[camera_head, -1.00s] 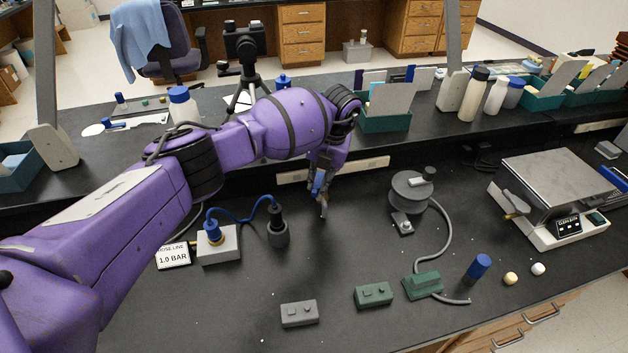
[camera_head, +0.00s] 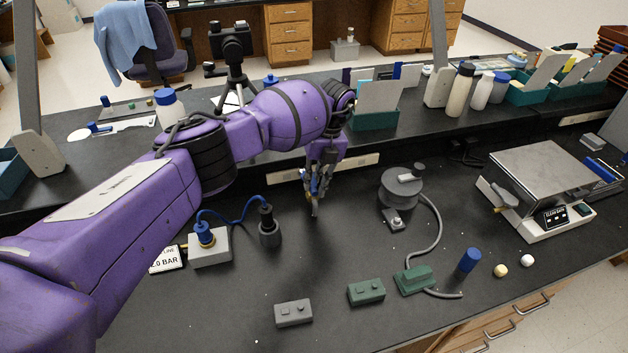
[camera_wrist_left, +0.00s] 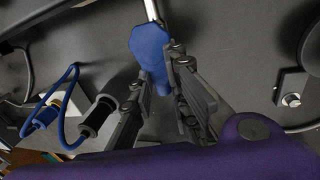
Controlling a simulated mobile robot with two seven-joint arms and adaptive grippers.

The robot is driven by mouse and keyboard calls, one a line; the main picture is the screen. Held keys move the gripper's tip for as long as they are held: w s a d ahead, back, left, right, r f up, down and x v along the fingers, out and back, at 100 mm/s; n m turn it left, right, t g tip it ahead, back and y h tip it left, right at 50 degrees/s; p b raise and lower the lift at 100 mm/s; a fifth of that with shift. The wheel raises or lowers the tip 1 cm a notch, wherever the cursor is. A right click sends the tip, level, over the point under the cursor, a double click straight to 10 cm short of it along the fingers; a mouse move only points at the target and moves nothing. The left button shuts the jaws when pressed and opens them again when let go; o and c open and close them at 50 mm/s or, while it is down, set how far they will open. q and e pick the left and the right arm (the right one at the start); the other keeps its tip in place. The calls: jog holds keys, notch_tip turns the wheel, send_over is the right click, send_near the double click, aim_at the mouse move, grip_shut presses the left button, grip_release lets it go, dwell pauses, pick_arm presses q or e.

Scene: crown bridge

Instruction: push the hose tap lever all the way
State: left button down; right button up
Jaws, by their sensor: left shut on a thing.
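My left gripper (camera_head: 316,207) is low over the bench, right of the black cylinder (camera_head: 268,229). In the left wrist view, its fingers (camera_wrist_left: 165,85) are closed around a blue piece (camera_wrist_left: 150,45) with a metal rod (camera_wrist_left: 152,10) at its far end. I cannot tell whether this blue piece is the tap lever. A grey box (camera_head: 211,250) with a brass and blue fitting (camera_head: 204,235) stands left, beside a "1.0 BAR" label (camera_head: 165,261). A blue hose (camera_head: 230,217) joins it to the black cylinder. No lever is clearly visible on the box. My right gripper is not in view.
A grey round device (camera_head: 400,187) with a cable stands to the right, with a balance (camera_head: 545,180) beyond. Grey (camera_head: 293,313) and green (camera_head: 366,291) blocks lie in front. The raised shelf edge (camera_head: 360,164) runs behind the gripper. The bench between gripper and blocks is clear.

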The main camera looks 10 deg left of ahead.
pick_arm(q)
jog(key=shift+a+r, duration=0.1)
jog(key=shift+a, duration=0.15)
jog(key=c, duration=1.7)
grip_release()
jog(key=shift+d, duration=0.1)
jog(key=r, duration=0.4)
jog(key=d+r, duration=0.1)
jog(key=r, duration=0.2)
jog(key=w+d+r, duration=0.1)
jog(key=r, duration=0.3)
jog(key=shift+r, duration=0.35)
jog(key=shift+f, duration=0.15)
